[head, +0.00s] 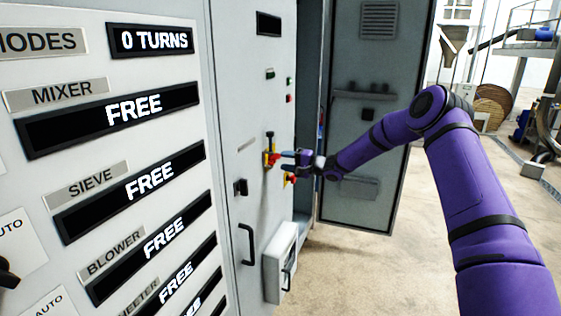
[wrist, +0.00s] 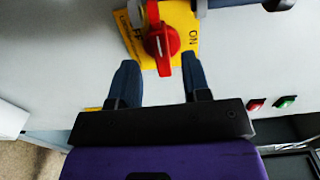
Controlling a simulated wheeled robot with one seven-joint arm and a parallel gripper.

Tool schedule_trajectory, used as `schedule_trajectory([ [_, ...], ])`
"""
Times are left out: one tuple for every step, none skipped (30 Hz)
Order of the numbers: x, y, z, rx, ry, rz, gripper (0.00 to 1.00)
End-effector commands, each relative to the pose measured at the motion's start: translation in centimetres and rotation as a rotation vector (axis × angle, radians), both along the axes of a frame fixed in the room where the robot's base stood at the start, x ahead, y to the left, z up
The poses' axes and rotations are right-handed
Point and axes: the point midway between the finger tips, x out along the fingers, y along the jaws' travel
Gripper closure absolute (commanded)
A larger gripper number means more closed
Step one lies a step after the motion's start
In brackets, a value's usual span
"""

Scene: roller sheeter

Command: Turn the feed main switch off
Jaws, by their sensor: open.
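A red rotary switch handle on a yellow plate (wrist: 183,17) is in front of my gripper (wrist: 159,62) in the wrist view. The plate carries "ON" at the right and a partly hidden word at the left, probably "OFF". The handle (wrist: 162,42) lies nearly lengthwise in that picture, its lower end between my fingertips with a gap on each side. My gripper is open and holds nothing. In the head view my gripper (head: 291,160) is at the cabinet door, just right of the red and yellow switch (head: 269,159). The switch's name cannot be read.
A second red and yellow part (head: 289,179) is just below my gripper. A black door handle (head: 248,244) and a white box (head: 281,262) are lower on the cabinet. An open cabinet door (head: 365,190) stands behind my arm.

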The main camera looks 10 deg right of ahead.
Motion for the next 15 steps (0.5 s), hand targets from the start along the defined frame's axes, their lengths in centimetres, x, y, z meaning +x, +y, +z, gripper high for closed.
schedule_trajectory([
  [-0.6,-1.0,0.1,-0.001,0.000,-0.002,0.56],
  [-0.9,-1.5,0.1,-0.001,-0.001,-0.002,0.56],
  [-1.4,-2.1,0.0,-0.001,0.001,-0.002,0.56],
  [-1.8,-2.5,0.0,-0.001,0.001,-0.002,0.56],
  [-2.1,-3.0,0.0,-0.001,0.000,-0.003,0.56],
  [-2.5,-3.6,0.0,0.000,0.000,-0.002,0.56],
  [-2.8,-4.0,0.0,0.000,0.000,-0.002,0.56],
  [-3.1,-4.3,0.0,-0.001,-0.001,-0.002,0.56],
  [-3.4,-4.8,0.0,-0.001,0.000,-0.002,0.56],
  [-3.6,-5.1,0.0,-0.001,0.000,-0.002,0.56],
  [-3.8,-5.4,0.0,-0.001,0.000,-0.001,0.56],
  [-4.1,-5.6,0.0,-0.001,-0.001,0.000,0.56],
  [-4.2,-5.8,0.0,-0.001,-0.001,0.000,0.56],
  [-4.3,-6.0,0.0,-0.001,-0.001,0.000,0.56],
  [-4.5,-6.2,0.0,-0.001,-0.001,0.000,0.56],
])
